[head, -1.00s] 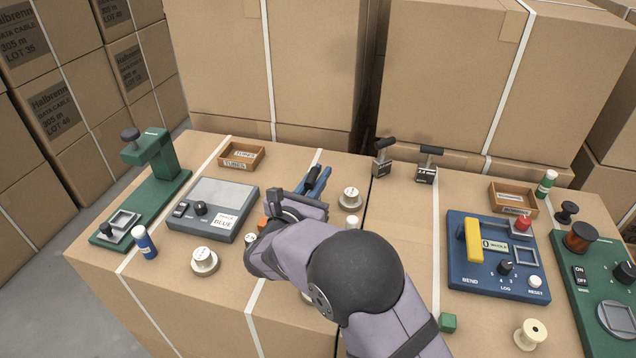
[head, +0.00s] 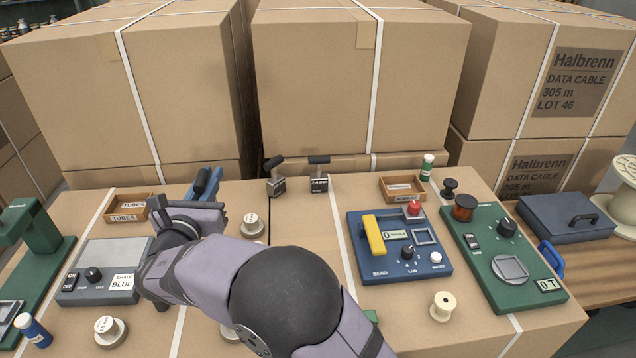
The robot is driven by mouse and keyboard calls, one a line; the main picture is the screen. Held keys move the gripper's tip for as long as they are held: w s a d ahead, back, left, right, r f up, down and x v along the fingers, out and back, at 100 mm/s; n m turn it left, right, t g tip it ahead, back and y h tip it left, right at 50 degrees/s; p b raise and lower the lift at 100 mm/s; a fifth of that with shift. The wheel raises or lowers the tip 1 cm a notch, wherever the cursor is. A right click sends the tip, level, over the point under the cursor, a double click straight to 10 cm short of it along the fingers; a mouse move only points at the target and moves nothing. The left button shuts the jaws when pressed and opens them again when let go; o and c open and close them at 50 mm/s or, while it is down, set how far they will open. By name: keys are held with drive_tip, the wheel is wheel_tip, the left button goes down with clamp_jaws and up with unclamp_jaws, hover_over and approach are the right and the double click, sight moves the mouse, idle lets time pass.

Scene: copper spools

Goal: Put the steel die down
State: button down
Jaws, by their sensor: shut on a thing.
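My gripper (head: 190,212) is at the left middle of the head view, above the cardboard-box worktop and right of the grey unit marked BLUE. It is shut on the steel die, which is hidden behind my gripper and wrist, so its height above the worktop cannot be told. Two small metal blocks with black T-handles stand at the back of the worktop: one on the left (head: 277,184), and one on the right (head: 319,182) with a label that seems to read 2.4 mm.
The grey unit (head: 105,268), TUBES tray (head: 126,209) and blue bend unit (head: 398,248) stand around.

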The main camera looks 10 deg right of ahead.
drive_tip(key=w+d+f+m+g+h, duration=0.1)
drive_tip(key=w+d+m+g+h, duration=0.2)
drive_tip(key=d, duration=1.1)
drive_tip(key=w+d+m+g+h+b, duration=0.15)
drive_tip(key=w+d+h, duration=0.3)
drive_tip(key=d, duration=0.95)
drive_tip(key=w+d+f+m+g+h+p, duration=0.1)
drive_tip(key=w+d+m+h, duration=0.3)
drive_tip(key=d, duration=1)
drive_tip(key=w+a+r+n+t+y, duration=0.2)
drive_tip(key=w+a+n+t+y, duration=0.1)
drive_tip(key=w, duration=0.4)
drive_tip(key=shift+w+r+n+y, duration=0.3)
drive_tip(key=shift+n+y, duration=0.35)
drive_tip(key=shift+y, duration=0.6)
drive_tip(key=shift+a+f+b, duration=0.1)
drive_tip(key=shift+f+b, duration=0.2)
drive_tip(key=shift+f, duration=4.7)
drive_tip(key=shift+f, duration=0.2)
drive_tip(key=c, duration=2)
unclamp_jaws()
drive_tip(key=shift+f, duration=0.1)
drive_tip(key=shift+o, duration=0.9)
